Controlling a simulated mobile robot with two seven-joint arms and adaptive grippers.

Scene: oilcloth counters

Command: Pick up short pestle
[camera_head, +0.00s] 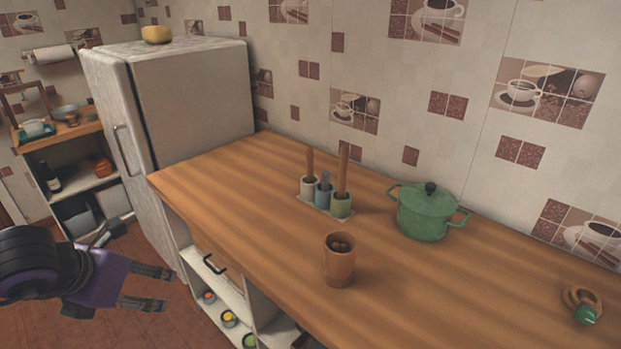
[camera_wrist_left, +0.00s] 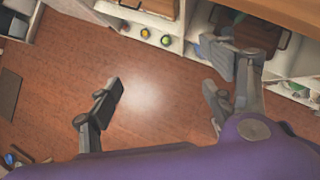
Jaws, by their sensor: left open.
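Three small mortars stand in a row on a thin tray (camera_head: 312,203) near the back of the wooden counter. The middle, blue mortar (camera_head: 322,198) holds the short, blue-grey pestle (camera_head: 325,179). The white mortar (camera_head: 307,188) on its left and the green mortar (camera_head: 341,206) on its right each hold a taller brown pestle. The short pestle's lower end is hidden inside its mortar. My left gripper (camera_head: 138,264) is open and empty, off the counter's left front edge and well away from the pestles. It also shows open over the floor in the left wrist view (camera_wrist_left: 162,82). My right gripper is not seen.
A wooden cup (camera_head: 339,262) stands in front of the tray, and a green lidded pot (camera_head: 424,214) stands to its right. A green-tipped item (camera_head: 586,315) lies at far right. The fridge (camera_head: 195,100) borders the counter's left end. The counter's left part is clear.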

